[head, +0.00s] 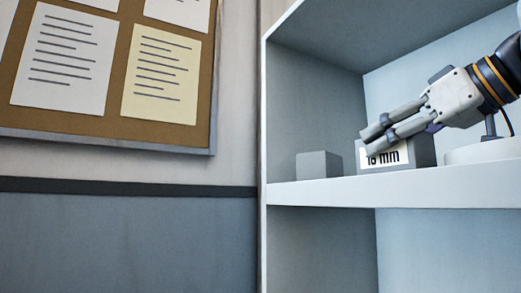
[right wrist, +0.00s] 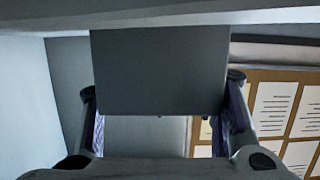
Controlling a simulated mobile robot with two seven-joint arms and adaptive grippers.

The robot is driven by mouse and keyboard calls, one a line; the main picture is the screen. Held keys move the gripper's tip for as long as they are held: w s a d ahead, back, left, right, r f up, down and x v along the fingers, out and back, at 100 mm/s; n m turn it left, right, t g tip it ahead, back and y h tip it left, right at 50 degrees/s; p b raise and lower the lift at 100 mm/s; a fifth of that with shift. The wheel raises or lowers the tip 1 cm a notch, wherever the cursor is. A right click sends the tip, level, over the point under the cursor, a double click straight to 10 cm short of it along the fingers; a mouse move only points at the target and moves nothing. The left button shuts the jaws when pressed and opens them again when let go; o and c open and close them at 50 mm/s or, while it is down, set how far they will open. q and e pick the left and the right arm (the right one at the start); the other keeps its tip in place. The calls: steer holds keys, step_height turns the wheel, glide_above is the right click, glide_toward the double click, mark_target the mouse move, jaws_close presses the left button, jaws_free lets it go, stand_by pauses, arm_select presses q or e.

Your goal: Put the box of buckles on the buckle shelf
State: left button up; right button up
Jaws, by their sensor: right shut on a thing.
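The box of buckles (head: 424,152) is a dark grey box with a white label whose partly covered print ends in "mm". It is at the shelf board of the buckle shelf (head: 440,186) in the head view, and appears to rest on it. My right gripper (head: 380,137) reaches in from the upper right and is shut on the box, its fingers covering the top of the label. In the right wrist view the plain grey box (right wrist: 160,72) sits between the two fingers, close to the board. My left gripper is not in view. The contents of the box are hidden.
A small plain grey block (head: 319,165) stands on the board left of the box, with a narrow gap between. A pale rounded thing (head: 485,151) lies on the board at the right. The shelf's side wall (head: 315,110) bounds the left. A notice board (head: 120,140) hangs beyond.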

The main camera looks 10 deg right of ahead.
steer(key=shift+w+d, duration=0.1)
steer(key=o, duration=1.6)
steer(key=shift+w+f, duration=0.1)
steer(key=v, duration=1.2)
